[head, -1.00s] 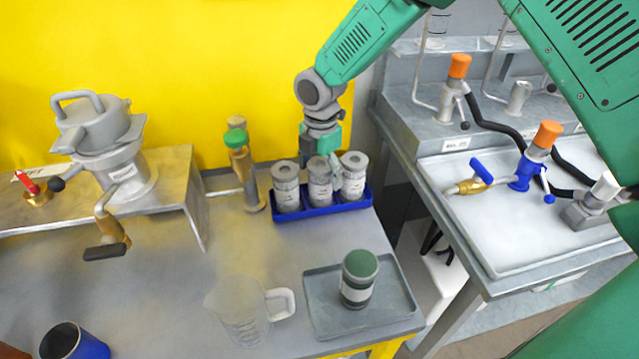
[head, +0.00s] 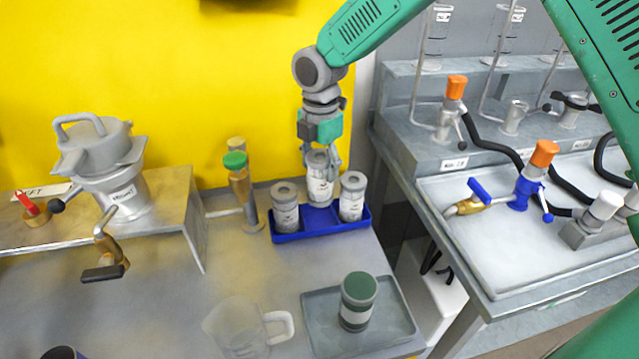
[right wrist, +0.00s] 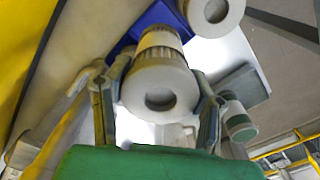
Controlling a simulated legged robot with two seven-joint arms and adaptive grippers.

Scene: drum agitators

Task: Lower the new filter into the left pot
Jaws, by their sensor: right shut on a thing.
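My right gripper (head: 325,165) is shut on the middle filter (head: 319,182), a pale grey cylinder with a white label. It holds the filter upright, raised above the middle place of the blue tray (head: 320,219). In the right wrist view the held filter (right wrist: 158,85) sits between both fingers (right wrist: 157,100), its round end with a dark hole facing the camera. Two like filters stand in the tray, one at left (head: 285,208) and one at right (head: 351,197). The left pot (head: 118,180), a grey metal housing with its lid raised on top, stands on the shelf. My left gripper is not in view.
A brass valve with a green knob (head: 237,170) stands just left of the blue tray. A clear jug (head: 236,328) and a grey tray (head: 385,332) with a green-topped jar (head: 357,301) are at the front. A lever handle (head: 103,272) juts out below the pot.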

